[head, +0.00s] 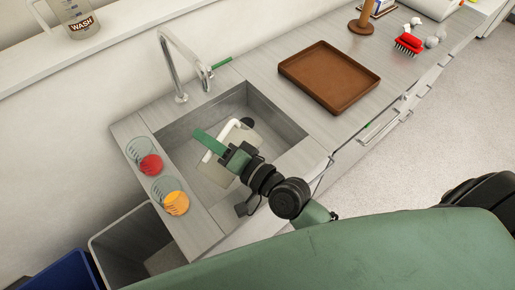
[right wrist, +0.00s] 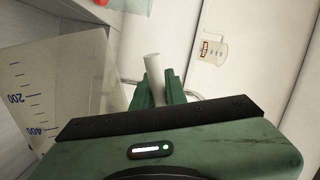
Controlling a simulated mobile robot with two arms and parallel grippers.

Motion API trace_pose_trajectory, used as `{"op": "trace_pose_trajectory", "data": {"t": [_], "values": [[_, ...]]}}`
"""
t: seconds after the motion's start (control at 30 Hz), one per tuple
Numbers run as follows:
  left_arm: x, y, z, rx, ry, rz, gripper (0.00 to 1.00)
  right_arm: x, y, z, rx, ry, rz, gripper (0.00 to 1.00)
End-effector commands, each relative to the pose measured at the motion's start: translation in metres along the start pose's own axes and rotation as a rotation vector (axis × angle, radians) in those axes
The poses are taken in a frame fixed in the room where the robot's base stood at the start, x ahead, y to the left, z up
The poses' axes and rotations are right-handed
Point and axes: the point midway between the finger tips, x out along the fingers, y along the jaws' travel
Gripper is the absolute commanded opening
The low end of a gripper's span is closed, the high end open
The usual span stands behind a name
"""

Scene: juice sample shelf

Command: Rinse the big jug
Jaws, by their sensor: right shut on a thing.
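The big jug (head: 214,171) is a clear, see-through vessel with a white handle (head: 229,131), inside the sink basin (head: 284,124). In the right wrist view its wall (right wrist: 35,98) stands at the left, with blue marks 200 and 400. My right gripper (head: 220,148) is over the basin with its green fingers shut on the jug's white handle (right wrist: 154,78). My arm and fingers hide part of the jug. Whether the jug touches the basin floor I cannot tell. A curved metal tap (head: 184,62) rises at the basin's back edge. My left gripper is not in view.
A brown tray (head: 329,101) lies on the counter to the right. A jug labelled WASH (head: 82,22) stands on the back shelf. Bins are at lower left.

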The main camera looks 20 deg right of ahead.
Motion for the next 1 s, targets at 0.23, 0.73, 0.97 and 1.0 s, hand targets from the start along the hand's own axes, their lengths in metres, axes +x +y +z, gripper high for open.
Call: {"op": "trace_pose_trajectory", "data": {"t": [0.23,0.73,0.97,1.0], "values": [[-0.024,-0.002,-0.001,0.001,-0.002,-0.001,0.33,0.0,-0.021,0.01,-0.143,-0.001,-0.002,0.0],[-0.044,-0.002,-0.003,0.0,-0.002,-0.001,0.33,0.0,-0.012,0.071,-0.76,0.003,-0.003,0.0],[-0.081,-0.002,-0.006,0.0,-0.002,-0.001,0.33,0.0,-0.042,0.075,-0.976,0.007,-0.004,0.0],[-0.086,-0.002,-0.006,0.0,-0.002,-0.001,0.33,0.0,-0.046,0.075,-0.999,0.007,-0.005,0.0]]}}
